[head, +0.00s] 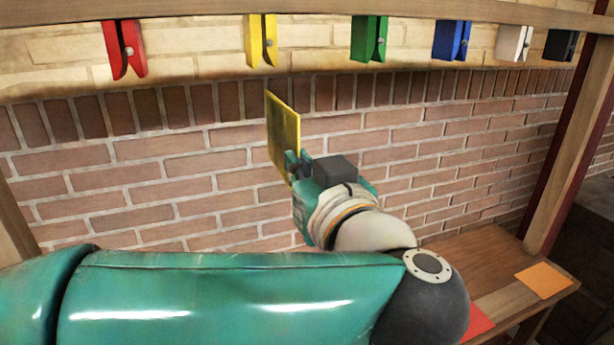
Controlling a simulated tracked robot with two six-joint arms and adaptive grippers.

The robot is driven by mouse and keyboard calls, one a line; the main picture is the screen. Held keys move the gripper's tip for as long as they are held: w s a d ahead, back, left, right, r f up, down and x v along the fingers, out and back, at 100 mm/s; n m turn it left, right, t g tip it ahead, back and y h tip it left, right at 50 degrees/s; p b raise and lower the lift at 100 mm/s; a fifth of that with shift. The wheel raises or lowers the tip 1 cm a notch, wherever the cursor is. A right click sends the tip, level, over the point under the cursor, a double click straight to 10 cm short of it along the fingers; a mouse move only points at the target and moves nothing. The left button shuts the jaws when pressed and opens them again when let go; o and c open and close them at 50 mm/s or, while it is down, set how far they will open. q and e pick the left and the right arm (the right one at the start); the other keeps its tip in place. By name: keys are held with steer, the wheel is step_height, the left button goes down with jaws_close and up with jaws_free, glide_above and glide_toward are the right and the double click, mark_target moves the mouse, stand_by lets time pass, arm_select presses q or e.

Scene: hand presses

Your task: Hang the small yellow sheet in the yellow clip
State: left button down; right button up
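The small yellow sheet (283,135) is held upright, seen at a slant, in front of the brick wall. My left gripper (292,168) is shut on its lower part; the fingertips are partly hidden by the gripper's own body. The yellow clip (262,40) hangs from the wooden rail, above and slightly left of the sheet in the head view. A gap shows between the sheet's top corner and the clip's lower end. The clip's jaws point down. My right gripper is not in view.
A red clip (124,50) hangs to the left; green (369,39), blue (452,40), white (513,43) and black (560,45) clips hang to the right on the rail (310,12). An orange sheet (543,281) and a red sheet (478,322) lie on the wooden bench (500,262).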

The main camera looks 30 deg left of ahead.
mark_target(285, 105)
arm_select(q)
steer(key=x, duration=0.6)
steer(key=shift+r, duration=0.2)
step_height(285, 105, up, 3)
steer(key=shift+d+f+p, duration=0.1)
steer(key=shift+p, duration=1.15)
steer(key=shift+p, duration=0.5)
steer(key=shift+r, duration=0.25)
stand_by(0.4)
steer(key=shift+r, duration=1.9)
steer(key=shift+r, duration=0.15)
